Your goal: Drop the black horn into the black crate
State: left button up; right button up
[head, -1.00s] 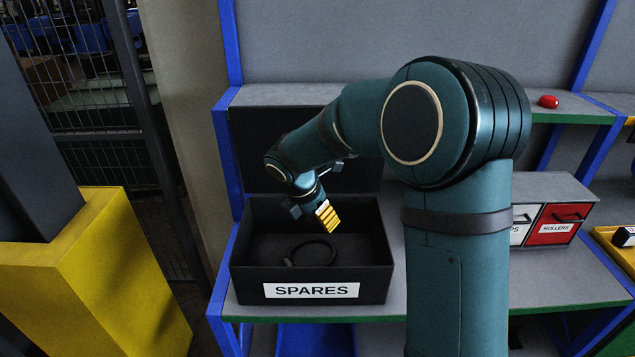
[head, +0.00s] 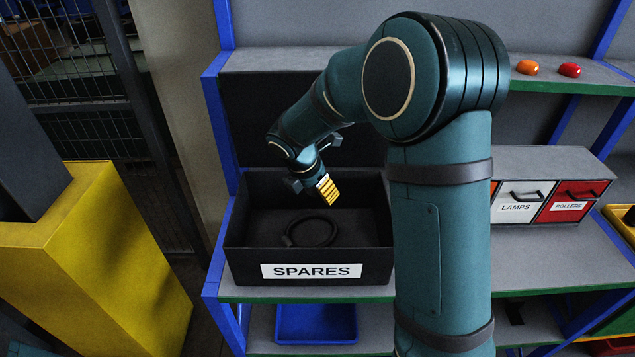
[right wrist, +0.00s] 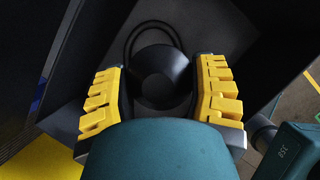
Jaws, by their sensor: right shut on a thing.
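The black crate (head: 235,262), labelled SPARES, stands on the shelf with its lid raised behind it. My right gripper (head: 327,190), with yellow finger pads, hangs over the crate's open top. In the right wrist view the gripper (right wrist: 160,85) is shut on the black horn (right wrist: 160,70), a dark round flared piece between the pads. I cannot make out the horn in the head view, where it is dark or hidden. A black cable loop (head: 312,246) lies on the crate floor and shows beyond the horn in the wrist view (right wrist: 130,40). My left gripper is out of view.
To the right are drawers labelled LAMPS (head: 517,203) and ROLLERS (head: 572,202). An orange piece (head: 527,67) and a red piece (head: 569,70) lie on the upper shelf. A blue bin (head: 315,323) sits below the crate. A yellow block (head: 90,270) stands at left.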

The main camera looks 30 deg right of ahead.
jog(key=shift+f, duration=0.5)
jog(key=o, duration=1.3)
jog(key=shift+a+r, duration=0.1)
jog(key=v, duration=1.2)
jog(key=shift+s, duration=0.1)
